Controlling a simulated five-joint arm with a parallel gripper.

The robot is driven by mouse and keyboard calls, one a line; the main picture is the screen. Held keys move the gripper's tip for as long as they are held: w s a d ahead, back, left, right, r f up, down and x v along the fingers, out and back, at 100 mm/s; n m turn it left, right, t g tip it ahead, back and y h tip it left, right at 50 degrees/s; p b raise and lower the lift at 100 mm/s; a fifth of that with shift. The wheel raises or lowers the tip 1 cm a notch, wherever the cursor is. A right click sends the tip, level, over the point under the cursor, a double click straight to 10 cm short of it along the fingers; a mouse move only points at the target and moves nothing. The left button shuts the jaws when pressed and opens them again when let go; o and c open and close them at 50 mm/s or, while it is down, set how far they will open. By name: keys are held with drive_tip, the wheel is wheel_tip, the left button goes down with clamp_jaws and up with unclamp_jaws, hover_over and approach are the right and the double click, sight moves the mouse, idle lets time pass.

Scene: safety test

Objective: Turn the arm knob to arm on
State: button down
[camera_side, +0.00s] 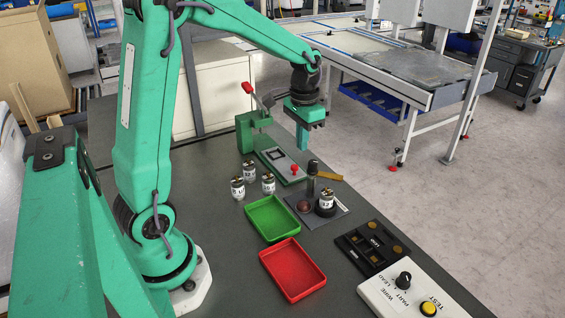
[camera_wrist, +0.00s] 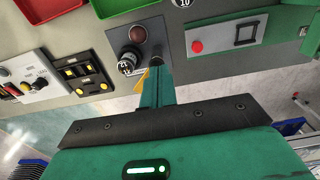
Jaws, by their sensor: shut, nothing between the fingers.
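A white panel (camera_side: 378,293) at the lower right of the side view carries a black knob (camera_side: 403,280) and a yellow button (camera_side: 429,308) by the word TEST. The panel also shows at the left of the wrist view (camera_wrist: 27,62). No knob lettering that clearly reads "arm" is visible. My gripper (camera_side: 302,148) points down near the green lever fixture, far behind the panel. Its green fingers (camera_wrist: 157,68) are shut and empty in the wrist view. They are apart from the knob.
A grey plate (camera_side: 338,211) holds a dark post, a red dome and a labelled can. A black tray (camera_side: 352,256) lies between it and the panel. Green (camera_side: 250,222) and red (camera_side: 268,268) trays, several cans and a red-handled green fixture (camera_side: 245,135) stand on the bench.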

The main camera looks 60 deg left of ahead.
sight(313, 166)
drive_tip(key=shift+r, duration=0.5)
drive_tip(key=shift+w+d+r, duration=0.1)
drive_tip(key=shift+d+r, duration=0.15)
drive_tip(key=shift+d, duration=0.35)
drive_tip(key=shift+w+d+r, duration=0.1)
drive_tip(key=shift+d+r, duration=0.1)
drive_tip(key=shift+d, duration=0.4)
drive_tip(key=shift+f, duration=0.1)
wheel_tip(313, 166, down, 7)
drive_tip(key=shift+w+a, duration=0.15)
drive_tip(key=shift+w, duration=0.05)
idle(1.0)
